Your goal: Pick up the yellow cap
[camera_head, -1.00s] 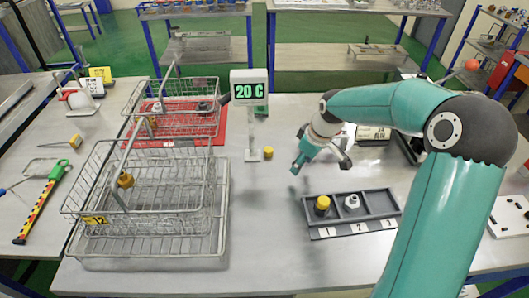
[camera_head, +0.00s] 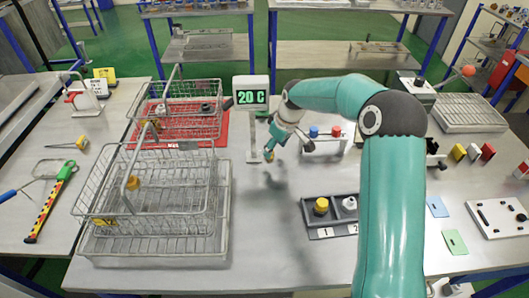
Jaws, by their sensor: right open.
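A small yellow cap (camera_head: 269,156) stands on the grey table beside the foot of the display stand, partly hidden by my right gripper. My right gripper (camera_head: 272,150) points down at the cap, with its open fingers close around or just above it. I cannot tell whether they touch it. Another yellow-topped dark piece (camera_head: 321,206) sits in slot 1 of the dark tray (camera_head: 310,221), with a white-and-grey piece (camera_head: 349,204) in slot 2. My left gripper is not in view.
The display (camera_head: 250,96) reading 20 C stands close left of my right gripper. Wire baskets (camera_head: 205,214) stand at left, one on a red mat (camera_head: 185,140). Bare table lies in front of the gripper.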

